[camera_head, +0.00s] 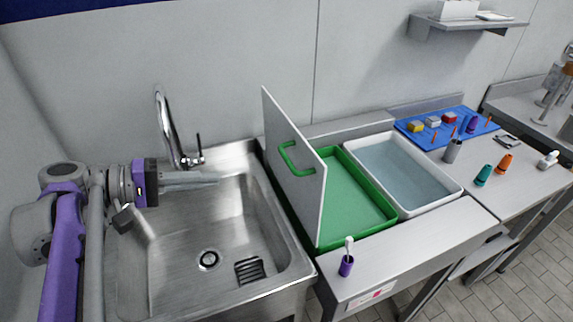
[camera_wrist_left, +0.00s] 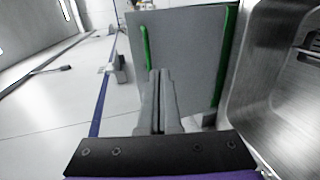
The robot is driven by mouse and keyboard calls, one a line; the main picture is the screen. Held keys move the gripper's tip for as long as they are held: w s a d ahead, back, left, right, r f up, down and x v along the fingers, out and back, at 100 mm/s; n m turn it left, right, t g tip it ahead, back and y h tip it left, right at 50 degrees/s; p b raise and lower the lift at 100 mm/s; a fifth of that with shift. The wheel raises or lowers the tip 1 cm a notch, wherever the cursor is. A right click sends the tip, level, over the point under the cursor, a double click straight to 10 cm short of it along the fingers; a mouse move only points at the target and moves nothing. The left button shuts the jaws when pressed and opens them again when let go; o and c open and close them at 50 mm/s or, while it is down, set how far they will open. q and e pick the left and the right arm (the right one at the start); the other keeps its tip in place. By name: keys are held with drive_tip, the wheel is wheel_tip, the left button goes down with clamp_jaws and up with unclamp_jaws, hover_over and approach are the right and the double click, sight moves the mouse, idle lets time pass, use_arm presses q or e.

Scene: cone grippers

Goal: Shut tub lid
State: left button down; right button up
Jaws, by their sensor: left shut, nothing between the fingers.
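The green tub (camera_head: 365,232) is set in the counter right of the sink. Its grey lid (camera_head: 300,150) stands upright at the tub's left side, with a green handle (camera_head: 296,158) facing the sink. My left gripper (camera_head: 214,177) is shut and empty above the back of the sink, left of the lid and apart from it, pointing toward it. In the left wrist view the shut fingers (camera_wrist_left: 158,85) show in front of the lid (camera_wrist_left: 185,50), which fills the middle. My right gripper is in neither view.
The steel sink (camera_head: 185,235) lies left of the tub, with a tall faucet (camera_head: 165,120) behind my left gripper. A white tub of water (camera_head: 455,193) sits right of the green one. A purple brush holder (camera_head: 346,266) stands on the front counter edge.

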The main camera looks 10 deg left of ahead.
use_arm(q)
drive_tip(key=a+r, duration=0.1)
drive_tip(key=r, duration=0.1)
approach(285, 160)
drive_tip(key=shift+h, duration=0.3)
drive_tip(key=x, duration=0.6)
drive_tip(key=shift+w+d+f, duration=0.25)
drive_tip(key=shift+f, duration=0.15)
